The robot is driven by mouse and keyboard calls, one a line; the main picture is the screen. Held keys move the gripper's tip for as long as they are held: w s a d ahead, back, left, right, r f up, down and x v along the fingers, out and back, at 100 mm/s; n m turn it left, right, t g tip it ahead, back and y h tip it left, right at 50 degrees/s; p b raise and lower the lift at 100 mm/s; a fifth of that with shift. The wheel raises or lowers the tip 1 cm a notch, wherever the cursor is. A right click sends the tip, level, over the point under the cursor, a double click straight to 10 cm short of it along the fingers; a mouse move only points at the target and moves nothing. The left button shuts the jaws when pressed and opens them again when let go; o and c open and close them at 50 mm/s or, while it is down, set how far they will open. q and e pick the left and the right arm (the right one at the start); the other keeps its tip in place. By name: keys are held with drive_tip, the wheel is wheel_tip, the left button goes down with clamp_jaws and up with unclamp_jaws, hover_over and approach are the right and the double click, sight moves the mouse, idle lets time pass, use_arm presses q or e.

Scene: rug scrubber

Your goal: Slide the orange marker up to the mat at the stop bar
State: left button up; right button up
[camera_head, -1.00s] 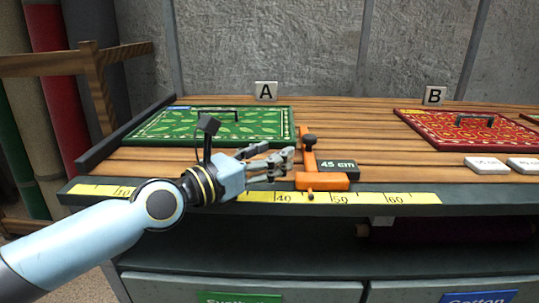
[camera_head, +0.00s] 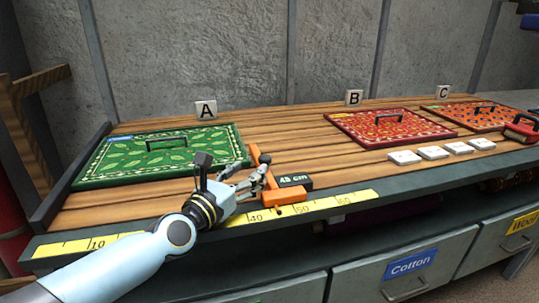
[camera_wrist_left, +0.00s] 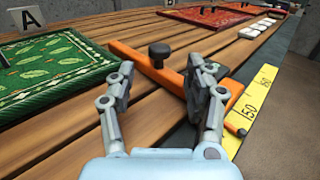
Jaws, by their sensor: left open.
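The orange marker (camera_head: 288,210) is a T-shaped slide on the bench's front edge, with a dark "45 cm" tag (camera_head: 295,180) and a black knob (camera_wrist_left: 159,51). Its long orange arm (camera_wrist_left: 138,60) reaches back across the planks. The green leaf-patterned mat (camera_head: 140,150) lies beside the dark stop bar (camera_head: 68,180) at the bench's left end. The marker's arm stands close to the mat's right edge; a narrow strip of wood seems to show between them in the wrist view. My left gripper (camera_head: 256,176) is open at the marker, its right finger overlapping the orange head in the wrist view.
A yellow ruler (camera_head: 355,198) runs along the front edge. Red mat B (camera_head: 345,118), orange mat C (camera_head: 440,112) and several white tags (camera_head: 432,153) lie to the right. Bare planks (camera_head: 290,130) separate A and B. Bins stand below.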

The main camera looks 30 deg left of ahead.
sight(259, 160)
use_arm(q)
drive_tip(key=w, duration=0.4)
drive_tip(key=shift+a, duration=0.15)
drive_tip(key=w, duration=0.1)
drive_tip(key=w+b, duration=0.1)
drive_tip(key=shift+w+a, duration=0.2)
drive_tip(key=shift+w, duration=0.9)
drive_tip(key=c, duration=1)
drive_tip(key=shift+s+a, duration=0.3)
drive_tip(key=shift+s, duration=0.05)
drive_tip(key=shift+c, duration=0.2)
use_arm(e)
drive_tip(key=shift+w+d+f, duration=0.4)
drive_tip(key=shift+w+f, duration=0.2)
drive_tip(key=shift+w, duration=0.05)
use_arm(q)
drive_tip(key=o, duration=1)
drive_tip(key=shift+s, duration=0.1)
drive_tip(key=shift+o, duration=0.2)
use_arm(e)
drive_tip(key=shift+s, duration=0.1)
